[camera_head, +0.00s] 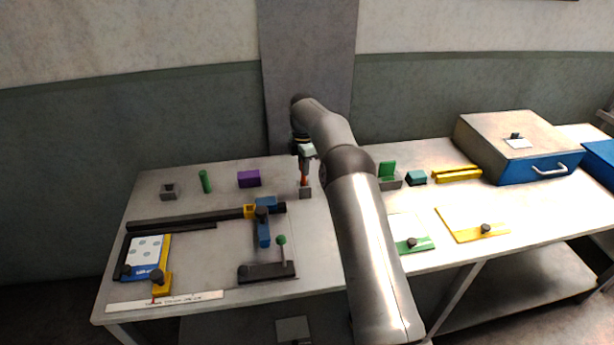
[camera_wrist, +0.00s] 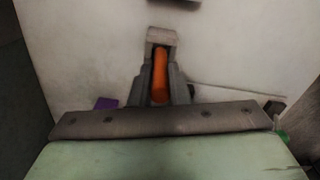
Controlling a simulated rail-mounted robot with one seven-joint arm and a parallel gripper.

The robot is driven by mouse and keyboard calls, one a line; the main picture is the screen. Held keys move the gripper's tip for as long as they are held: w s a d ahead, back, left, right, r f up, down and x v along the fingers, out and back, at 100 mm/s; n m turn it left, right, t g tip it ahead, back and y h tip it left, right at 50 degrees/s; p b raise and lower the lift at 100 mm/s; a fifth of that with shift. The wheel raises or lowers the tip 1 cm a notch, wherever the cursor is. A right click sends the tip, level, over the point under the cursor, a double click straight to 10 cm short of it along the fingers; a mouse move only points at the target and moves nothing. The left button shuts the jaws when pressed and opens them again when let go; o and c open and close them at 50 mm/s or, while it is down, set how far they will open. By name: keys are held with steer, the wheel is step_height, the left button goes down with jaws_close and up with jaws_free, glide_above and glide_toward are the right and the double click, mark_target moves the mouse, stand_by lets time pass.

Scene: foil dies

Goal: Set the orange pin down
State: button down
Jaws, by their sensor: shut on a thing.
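The orange pin (camera_head: 304,180) is upright between the fingers of my gripper (camera_head: 305,168), which is shut on it. In the wrist view the orange pin (camera_wrist: 160,76) shows between the two grey fingers (camera_wrist: 160,92). A small grey block (camera_head: 305,194) is on the table directly below the pin, and it also shows in the wrist view (camera_wrist: 161,36) at the pin's far end. The pin's lower end meets the block in the picture; I cannot tell whether it is inside it or just above.
A purple block (camera_head: 249,179), a green pin (camera_head: 205,182) and a grey holder (camera_head: 168,192) stand to the left. A dark rail fixture (camera_head: 190,218) lies in front. A green upright piece (camera_head: 387,169) and yellow bars (camera_head: 457,174) are at right, beyond my arm.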

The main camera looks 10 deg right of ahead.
mark_target(304, 185)
steer(key=shift+f+p, duration=0.45)
steer(key=shift+f, duration=1.5)
steer(key=shift+f, duration=0.1)
steer(key=shift+f, duration=0.15)
steer(key=c, duration=1.4)
jaws_free()
